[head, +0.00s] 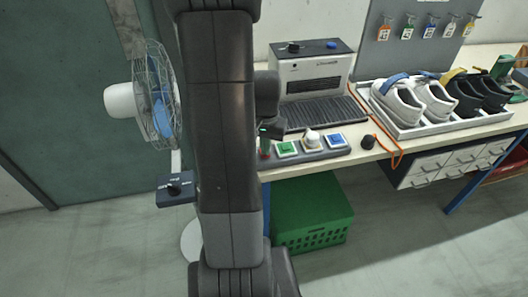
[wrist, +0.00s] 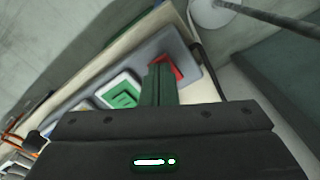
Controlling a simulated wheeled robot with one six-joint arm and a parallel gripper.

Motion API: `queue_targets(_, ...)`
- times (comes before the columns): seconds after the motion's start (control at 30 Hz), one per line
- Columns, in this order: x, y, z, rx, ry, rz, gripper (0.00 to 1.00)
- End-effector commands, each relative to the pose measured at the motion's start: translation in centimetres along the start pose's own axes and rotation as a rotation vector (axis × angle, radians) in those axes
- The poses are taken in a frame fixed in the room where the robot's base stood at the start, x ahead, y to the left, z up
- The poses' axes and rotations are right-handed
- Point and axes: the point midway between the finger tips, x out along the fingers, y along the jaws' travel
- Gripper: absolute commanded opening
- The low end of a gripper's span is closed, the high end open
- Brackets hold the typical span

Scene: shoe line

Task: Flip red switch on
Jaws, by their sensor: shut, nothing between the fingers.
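The red switch (wrist: 173,66) sits at the end of a grey switch panel (wrist: 183,46) in the wrist view. My gripper (wrist: 161,72) is shut and empty, its green fingers together over the red switch and hiding part of it. I cannot tell whether the fingertips touch it. The green switch (wrist: 122,97) lies beside it on the same panel. In the head view the panel (head: 315,154) lies along the bench's front edge, with my gripper at its left end, partly hidden behind my arm. The red switch's on or off position cannot be made out.
A white knob (head: 312,137) and a blue switch (head: 336,140) are farther right on the panel. A grey machine (head: 312,75) stands behind it. A dark bulb with an orange cord (head: 368,142) lies to the right. A fan (head: 155,95) stands left, and a green crate (head: 312,215) below.

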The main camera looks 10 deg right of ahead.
Motion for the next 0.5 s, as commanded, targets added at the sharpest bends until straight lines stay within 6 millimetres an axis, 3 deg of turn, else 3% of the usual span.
queue_targets(0.5, 0.86, 0.00, 0.00, 0.000, 0.000, 0.000, 0.00)
